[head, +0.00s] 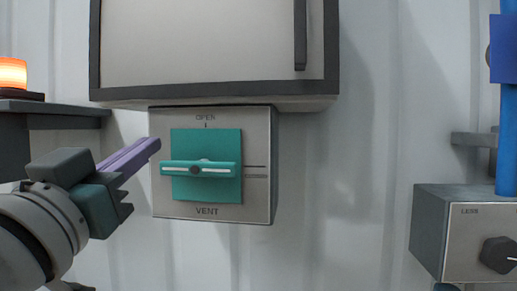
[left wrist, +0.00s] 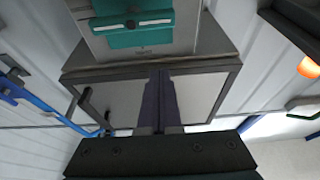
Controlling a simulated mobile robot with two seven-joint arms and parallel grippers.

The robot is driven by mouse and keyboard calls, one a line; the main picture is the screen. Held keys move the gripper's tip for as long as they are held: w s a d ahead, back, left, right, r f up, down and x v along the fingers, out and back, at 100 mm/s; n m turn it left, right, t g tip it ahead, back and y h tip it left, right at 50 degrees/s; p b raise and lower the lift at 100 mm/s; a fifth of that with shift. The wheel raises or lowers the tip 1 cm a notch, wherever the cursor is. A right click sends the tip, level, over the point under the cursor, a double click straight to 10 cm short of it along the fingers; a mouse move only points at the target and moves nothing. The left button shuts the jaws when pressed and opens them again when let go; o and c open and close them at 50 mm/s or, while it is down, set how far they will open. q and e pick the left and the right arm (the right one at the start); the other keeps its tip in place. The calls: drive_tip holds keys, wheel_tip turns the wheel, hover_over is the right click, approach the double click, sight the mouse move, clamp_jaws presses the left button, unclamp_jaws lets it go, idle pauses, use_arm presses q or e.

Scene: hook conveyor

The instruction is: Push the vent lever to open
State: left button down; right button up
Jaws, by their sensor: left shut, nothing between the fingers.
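The vent box (head: 262,160) is a grey box on the wall, marked OPEN above and VENT below. On its teal plate (head: 221,142) sits the teal vent lever (head: 222,170), lying horizontal across the plate, with its round pivot near its left part. The lever also shows at the top of the left wrist view (left wrist: 130,21). My left gripper (head: 156,145) has purple fingers, shut and empty, at the box's left edge and a little above the lever's left end. It looks apart from the lever. The fingers also show in the left wrist view (left wrist: 158,103). My right gripper is not in view.
A framed cabinet (head: 215,92) with a dark handle (head: 300,35) is directly above the box. An orange lamp (head: 12,74) stands on a shelf (head: 50,106) at left. A dial box (head: 430,230) and blue post (head: 507,140) are at right. Bare wall lies between.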

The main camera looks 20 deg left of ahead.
use_arm(q)
wheel_tip(320, 180, up, 3)
drive_tip(key=p, duration=0.4)
hover_over(197, 169)
drive_tip(key=s+a, duration=0.2)
drive_tip(key=a, duration=0.1)
wheel_tip(197, 169, down, 5)
drive_tip(key=shift+s+r, duration=0.1)
drive_tip(key=shift+r, duration=0.1)
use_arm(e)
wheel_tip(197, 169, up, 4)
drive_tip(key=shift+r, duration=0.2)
use_arm(q)
drive_tip(key=shift+a+n, duration=0.15)
drive_tip(key=shift+n, duration=0.15)
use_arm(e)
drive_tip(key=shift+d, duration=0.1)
use_arm(q)
drive_tip(key=shift+f+n+b, duration=0.1)
drive_tip(key=shift+n+b, duration=0.2)
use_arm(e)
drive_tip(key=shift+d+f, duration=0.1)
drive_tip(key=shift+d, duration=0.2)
